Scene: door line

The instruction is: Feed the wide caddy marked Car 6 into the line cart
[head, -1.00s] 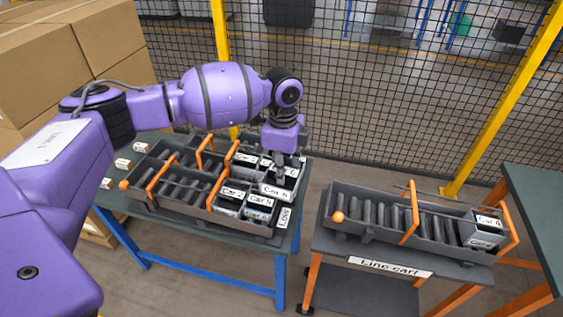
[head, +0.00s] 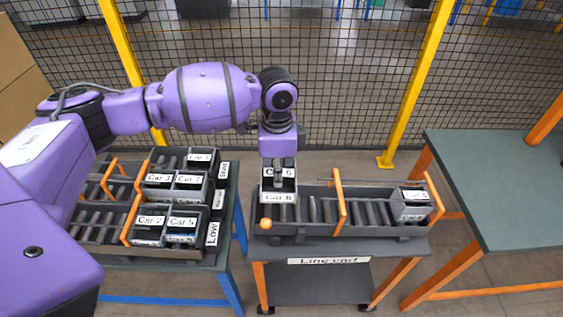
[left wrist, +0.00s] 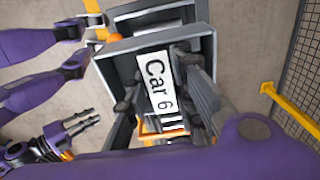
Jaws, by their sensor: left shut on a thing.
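The wide grey Car 6 caddy (head: 279,198) hangs upright in my left gripper (head: 279,178), at the left end of the line cart's roller lane (head: 316,211). I cannot tell whether it touches the rollers. In the left wrist view the fingers (left wrist: 168,100) are shut on the caddy (left wrist: 127,45), around its Car 6 label. The line cart (head: 330,248) has an orange ball at its left front corner and a Car 4-like caddy (head: 410,205) at its right end; that number is hard to read. My right gripper (left wrist: 82,122) shows in the left wrist view, empty, its fingers apart.
The blue-legged table (head: 222,258) on the left holds roller lanes with several caddies, among them Car 2 (head: 149,230) and Car 5 (head: 183,229). An orange bar (head: 339,203) crosses the cart's lane. A green-topped table (head: 500,185) stands right; mesh fence behind.

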